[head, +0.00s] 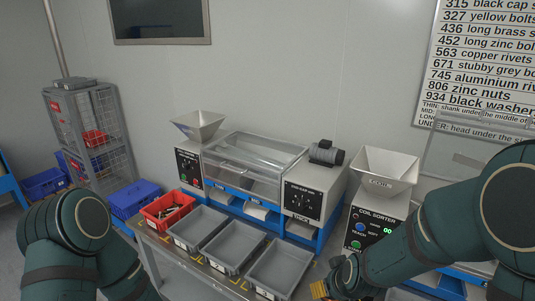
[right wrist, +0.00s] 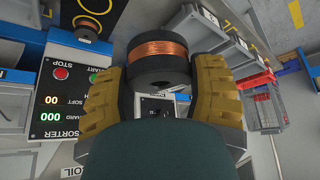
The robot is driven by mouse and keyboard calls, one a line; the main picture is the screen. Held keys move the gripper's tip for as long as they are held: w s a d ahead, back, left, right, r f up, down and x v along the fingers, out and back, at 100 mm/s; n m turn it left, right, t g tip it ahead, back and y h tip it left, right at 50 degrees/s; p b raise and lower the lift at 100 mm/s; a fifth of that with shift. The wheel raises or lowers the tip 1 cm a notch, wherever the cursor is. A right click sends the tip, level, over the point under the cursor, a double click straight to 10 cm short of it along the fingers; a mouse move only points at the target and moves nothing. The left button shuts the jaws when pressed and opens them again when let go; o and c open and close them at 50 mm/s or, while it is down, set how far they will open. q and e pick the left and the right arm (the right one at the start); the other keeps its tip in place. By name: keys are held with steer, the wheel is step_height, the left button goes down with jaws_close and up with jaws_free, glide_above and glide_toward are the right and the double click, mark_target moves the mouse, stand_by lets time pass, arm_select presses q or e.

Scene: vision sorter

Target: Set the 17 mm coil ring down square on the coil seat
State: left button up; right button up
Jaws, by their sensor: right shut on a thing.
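In the right wrist view, a black spool-like coil ring (right wrist: 160,50) with a copper winding sits between the yellow fingers of my right gripper (right wrist: 163,75). The gripper is shut on it from both sides. In the head view the right gripper (head: 320,290) shows only partly at the bottom edge, beside the coil sorter (head: 368,225). I cannot pick out the coil seat for sure. A black plate (right wrist: 112,12) with yellow curved lines lies at the top left of the wrist view. My left gripper is out of the head view; only its arm shows.
A second small dark coil (right wrist: 86,30) with copper stands near the black plate. The sorter's button panel (right wrist: 62,95) is close on the left of the wrist view. Grey trays (head: 237,246) and a red bin (head: 165,222) line the bench. A white hopper (head: 385,172) tops the sorter.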

steer(key=shift+s+d+m+h, duration=0.25)
steer(key=shift+d+m+h, duration=0.45)
steer(key=shift+d+m, duration=0.5)
steer(key=shift+w+a+f, duration=0.15)
steer(key=shift+a+f, duration=0.15)
steer(key=shift+a, duration=0.05)
steer(key=shift+w+a+f, duration=0.15)
steer(key=shift+d+r, duration=0.2)
steer(key=shift+d, duration=0.15)
steer(key=shift+s+r, duration=0.25)
